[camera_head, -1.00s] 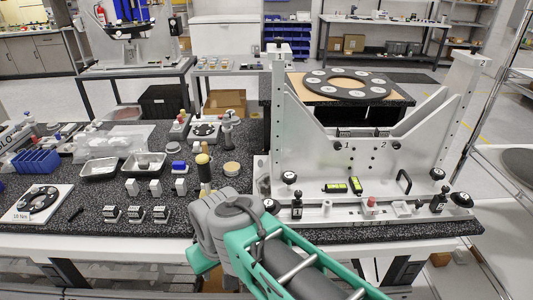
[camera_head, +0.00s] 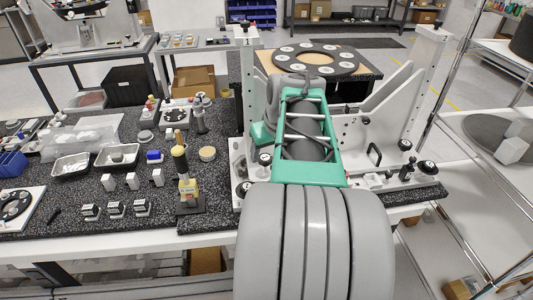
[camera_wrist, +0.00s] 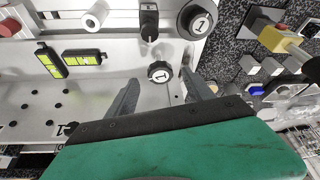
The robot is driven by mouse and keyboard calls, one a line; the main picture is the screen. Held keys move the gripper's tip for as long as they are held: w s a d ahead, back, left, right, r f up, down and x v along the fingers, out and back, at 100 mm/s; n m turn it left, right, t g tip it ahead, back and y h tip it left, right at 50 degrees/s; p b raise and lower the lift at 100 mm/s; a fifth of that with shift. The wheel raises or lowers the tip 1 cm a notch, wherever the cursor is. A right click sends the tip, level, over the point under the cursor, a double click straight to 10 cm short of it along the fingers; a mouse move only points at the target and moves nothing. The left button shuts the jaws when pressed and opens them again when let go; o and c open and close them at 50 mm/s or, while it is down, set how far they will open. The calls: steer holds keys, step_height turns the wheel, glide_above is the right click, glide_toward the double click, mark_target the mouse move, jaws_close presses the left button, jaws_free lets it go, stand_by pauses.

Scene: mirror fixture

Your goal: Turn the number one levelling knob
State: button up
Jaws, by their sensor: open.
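Two round black knobs with white faces marked "1" show in the wrist view. The smaller knob (camera_wrist: 160,72) is on the metal plate, and the larger knob (camera_wrist: 198,22) is at the plate's corner. I cannot tell by label alone which is the levelling one. In the head view the matching knobs are the upper knob (camera_head: 265,159) and the lower knob (camera_head: 243,188) at the fixture's left end. My gripper (camera_wrist: 163,79) is open and empty, its fingertips on either side of the smaller knob in the picture; contact is not visible. My arm hides the gripper in the head view.
The metal fixture (camera_head: 392,128) fills the bench's right side. A black clamp post (camera_wrist: 149,20), a white cylinder (camera_wrist: 95,14) and yellow level vials (camera_wrist: 85,57) are near the knobs. A yellow-based tool (camera_head: 187,188) stands left of the fixture.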

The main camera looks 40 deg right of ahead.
steer(key=shift+x, duration=1.1)
jaws_close()
steer(key=shift+s+d+n+y, duration=0.15)
steer(key=shift+n+y, duration=0.15)
steer(key=shift+n, duration=1.2)
